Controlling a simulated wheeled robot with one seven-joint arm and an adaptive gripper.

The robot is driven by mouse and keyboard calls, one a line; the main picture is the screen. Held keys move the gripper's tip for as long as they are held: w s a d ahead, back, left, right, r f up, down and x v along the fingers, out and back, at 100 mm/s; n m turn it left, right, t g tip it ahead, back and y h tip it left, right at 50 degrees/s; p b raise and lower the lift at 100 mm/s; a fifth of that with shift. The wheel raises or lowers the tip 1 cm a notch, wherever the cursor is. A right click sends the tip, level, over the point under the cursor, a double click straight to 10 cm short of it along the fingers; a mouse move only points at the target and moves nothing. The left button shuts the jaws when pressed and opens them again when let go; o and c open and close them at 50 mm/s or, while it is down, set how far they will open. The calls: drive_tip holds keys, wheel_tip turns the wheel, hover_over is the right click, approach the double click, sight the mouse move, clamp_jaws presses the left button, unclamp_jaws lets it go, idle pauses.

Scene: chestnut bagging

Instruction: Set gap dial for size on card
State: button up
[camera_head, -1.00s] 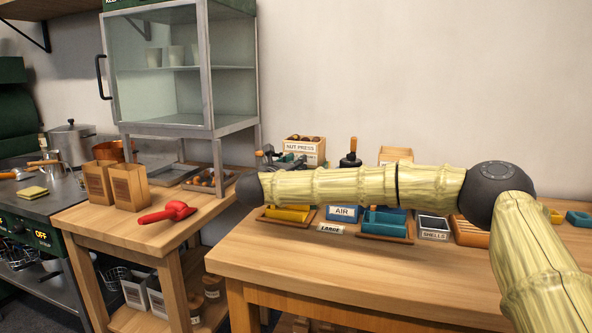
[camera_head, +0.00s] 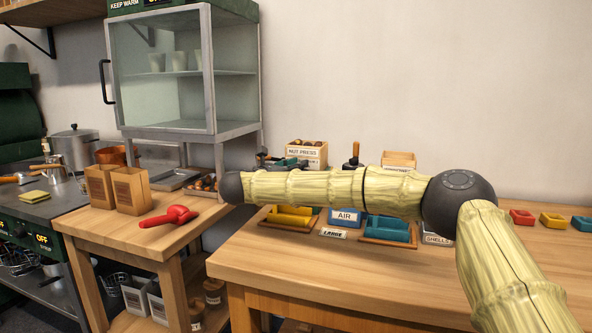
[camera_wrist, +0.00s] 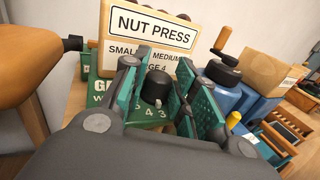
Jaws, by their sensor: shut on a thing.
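In the wrist view, the black gap dial knob (camera_wrist: 155,88) stands on the green press base, whose lettering and numbers 5, 4 and 3 show partly. My gripper (camera_wrist: 162,78) has its teal-padded fingers on either side of the knob and is shut on it. The dial's exact setting cannot be read. The NUT PRESS sign (camera_wrist: 152,27) behind lists small, medium and large sizes, partly hidden by a finger; a 4 shows on the last line. In the head view, the card (camera_head: 333,233) reading LARGE lies on the table. My arm hides much of the press there.
The table's front is clear. A brown rounded thing (camera_wrist: 30,60) is close at left in the wrist view.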

drive_tip(key=o, duration=0.7)
drive_tip(key=shift+d, duration=0.15)
drive_tip(key=shift+o, duration=0.2)
drive_tip(key=v, duration=1.2)
drive_tip(key=shift+o, duration=0.2)
drive_tip(key=shift+w, duration=0.1)
